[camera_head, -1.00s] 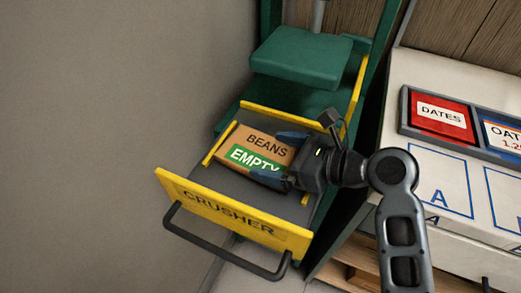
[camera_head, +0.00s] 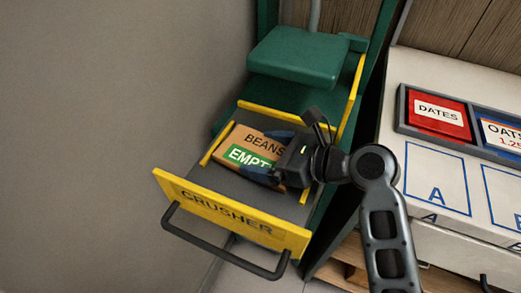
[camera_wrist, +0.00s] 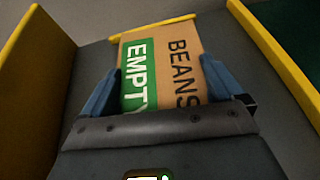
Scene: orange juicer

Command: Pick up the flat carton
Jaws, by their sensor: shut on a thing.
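The flat carton (camera_head: 250,148) is brown with a green band, printed BEANS and EMPTY. It lies in the pulled-out grey drawer with yellow edges, marked CRUSHER (camera_head: 230,215). My gripper (camera_head: 270,154) reaches in from the right, with its blue fingers on two opposite sides of the carton. In the wrist view the carton (camera_wrist: 160,65) sits between the two fingers (camera_wrist: 160,88), which are shut on it. The carton's near end is hidden by my gripper. I cannot tell whether the carton is clear of the drawer floor.
A green press block (camera_head: 298,55) stands above the back of the drawer. Yellow rails edge the drawer, and a black handle (camera_head: 225,248) is at its front. At right is a pale counter (camera_head: 430,190) with DATES and OATS signs. A grey wall is at left.

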